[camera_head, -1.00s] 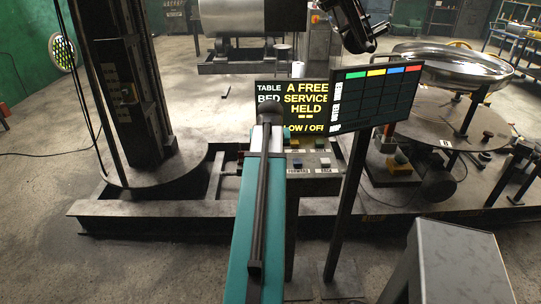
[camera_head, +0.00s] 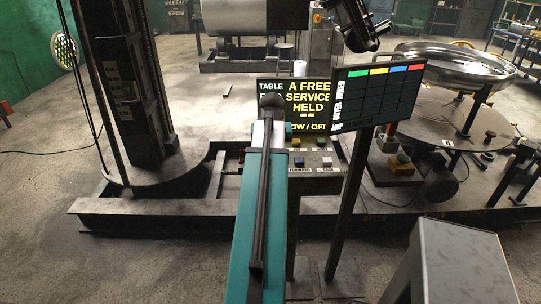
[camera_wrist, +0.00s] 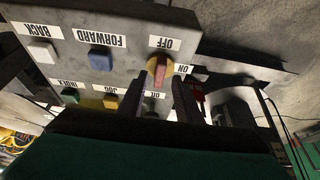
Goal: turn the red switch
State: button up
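The red switch (camera_wrist: 158,72) is a rotary knob with a red grip on a yellow base. It sits on a grey control panel (camera_wrist: 128,25), between an OFF label and an ON label. In the wrist view the labels appear upside down. My gripper (camera_wrist: 182,92) shows as dark fingers beside the knob, pointing toward the panel. I cannot tell whether they touch the knob or how far apart they are. In the head view my arm reaches over the panel's left side (camera_head: 317,171) and hides the switch there.
Blue (camera_wrist: 101,58), white (camera_wrist: 42,53), green (camera_wrist: 70,96) and yellow (camera_wrist: 110,102) buttons sit close by on the panel. A screen (camera_head: 376,95) on a post stands right of the panel. A large metal dish (camera_head: 455,63) is further right. A grey box (camera_head: 460,262) stands at front right.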

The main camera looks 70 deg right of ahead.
jog(key=b+v, duration=0.2)
jog(key=v, duration=1)
jog(key=shift+w, duration=0.15)
jog(key=shift+w, duration=0.1)
dwell(0.5)
